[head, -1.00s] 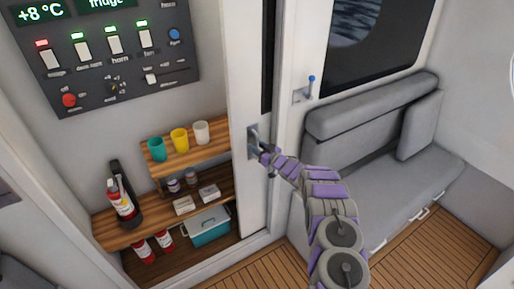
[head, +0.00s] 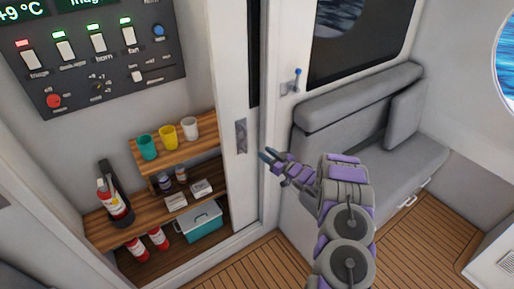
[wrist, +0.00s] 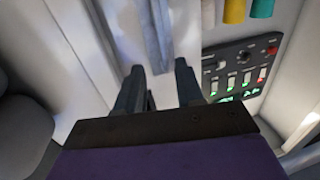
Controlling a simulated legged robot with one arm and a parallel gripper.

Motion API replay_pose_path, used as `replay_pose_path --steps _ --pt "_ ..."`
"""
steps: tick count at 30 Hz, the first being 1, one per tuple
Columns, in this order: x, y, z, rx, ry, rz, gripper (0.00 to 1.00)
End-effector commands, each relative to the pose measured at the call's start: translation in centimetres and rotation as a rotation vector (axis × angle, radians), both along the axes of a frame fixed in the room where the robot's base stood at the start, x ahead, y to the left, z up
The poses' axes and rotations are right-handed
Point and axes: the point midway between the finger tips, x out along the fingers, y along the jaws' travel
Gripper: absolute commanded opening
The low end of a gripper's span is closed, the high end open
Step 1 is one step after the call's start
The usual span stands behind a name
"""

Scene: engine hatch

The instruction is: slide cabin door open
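The white cabin door (head: 222,105) stands upright beside the shelf recess, with a dark window strip near its top. Its grey recessed handle plate (head: 241,136) faces me. My gripper (head: 267,154) is just right of and slightly below the handle, apart from it in the head view. In the wrist view my gripper (wrist: 158,68) has its two fingers apart with nothing between them. A blurred grey strip, likely the handle plate (wrist: 158,35), lies beyond the fingertips.
Left of the door are shelves (head: 110,222) with cups, a fire extinguisher (head: 112,203) and a teal cooler box (head: 202,222). A switch panel (head: 100,60) hangs above. Right are a blue-tipped lever (head: 292,85) and a grey bench (head: 370,135). Wooden floor (head: 430,225) is clear.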

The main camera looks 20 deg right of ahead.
Motion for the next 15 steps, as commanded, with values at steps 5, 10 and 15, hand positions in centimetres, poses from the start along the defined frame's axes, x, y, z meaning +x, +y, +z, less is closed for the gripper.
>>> replay_pose_path --steps 5,10,15 --pt "-2.8 -1.4 -0.1 0.003 0.001 -0.002 0.37" --pt "-4.2 -1.9 -0.1 0.0 0.001 0.0 0.37" --pt "-4.5 -2.0 -0.1 0.0 0.0 0.001 0.37"
